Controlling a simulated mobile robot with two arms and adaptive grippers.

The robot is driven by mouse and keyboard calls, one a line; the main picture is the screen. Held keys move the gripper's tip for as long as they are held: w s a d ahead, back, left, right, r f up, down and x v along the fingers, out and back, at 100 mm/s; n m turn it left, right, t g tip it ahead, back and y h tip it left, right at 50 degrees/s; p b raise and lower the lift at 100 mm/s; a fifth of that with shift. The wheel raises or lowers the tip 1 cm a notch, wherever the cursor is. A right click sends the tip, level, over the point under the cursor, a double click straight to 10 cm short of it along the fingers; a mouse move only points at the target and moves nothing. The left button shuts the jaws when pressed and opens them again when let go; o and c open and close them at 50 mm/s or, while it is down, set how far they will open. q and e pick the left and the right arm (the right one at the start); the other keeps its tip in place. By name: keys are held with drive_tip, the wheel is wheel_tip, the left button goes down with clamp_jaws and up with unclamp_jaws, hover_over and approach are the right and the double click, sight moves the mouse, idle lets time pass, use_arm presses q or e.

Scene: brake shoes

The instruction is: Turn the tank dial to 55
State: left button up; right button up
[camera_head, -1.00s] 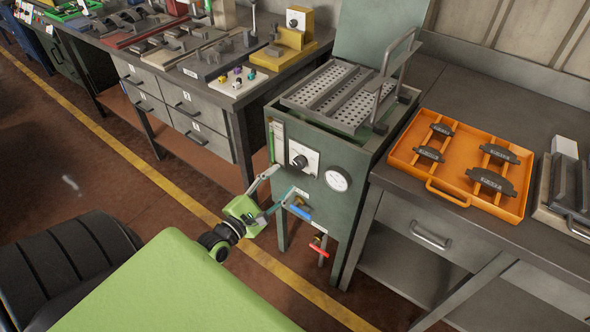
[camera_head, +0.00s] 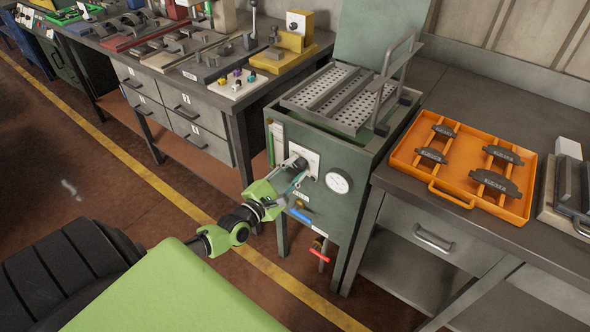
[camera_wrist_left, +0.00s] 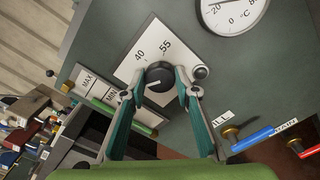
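The tank dial (camera_wrist_left: 158,79) is a dark round knob on a white plate marked 40 and 55, on the front of the green tank (camera_head: 345,215). A pale mark shows on the knob's face, but its exact setting is hard to read. My left gripper (camera_wrist_left: 159,82) has its two fingers on opposite sides of the knob, narrowed to about its width, and appears shut on it. In the head view, my left gripper (camera_head: 302,172) reaches the dial plate (camera_head: 308,158) and partly hides the knob. My right gripper is not in view.
A temperature gauge (camera_head: 338,181) sits right of the dial. Below are a blue lever (camera_head: 299,216) and a red-handled valve (camera_head: 319,253). A perforated basket (camera_head: 345,95) rests on top of the tank. An orange tray (camera_head: 452,195) with brake shoes stands on the right bench.

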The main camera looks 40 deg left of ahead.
use_arm(q)
drive_tip(key=shift+m, duration=0.4)
drive_tip(key=m, duration=0.4)
drive_tip(key=shift+m+p, duration=0.4)
drive_tip(key=m+p, duration=0.1)
drive_tip(key=m, duration=0.5)
drive_tip(key=m+p, duration=0.1)
drive_tip(key=m, duration=0.5)
drive_tip(key=shift+f+m, duration=0.1)
drive_tip(key=shift+m, duration=0.3)
drive_tip(key=m+p, duration=0.1)
drive_tip(key=m, duration=0.4)
drive_tip(key=shift+f, duration=0.1)
drive_tip(key=shift+m, duration=0.4)
drive_tip(key=o, duration=1.1)
drive_tip(key=shift+s, duration=0.1)
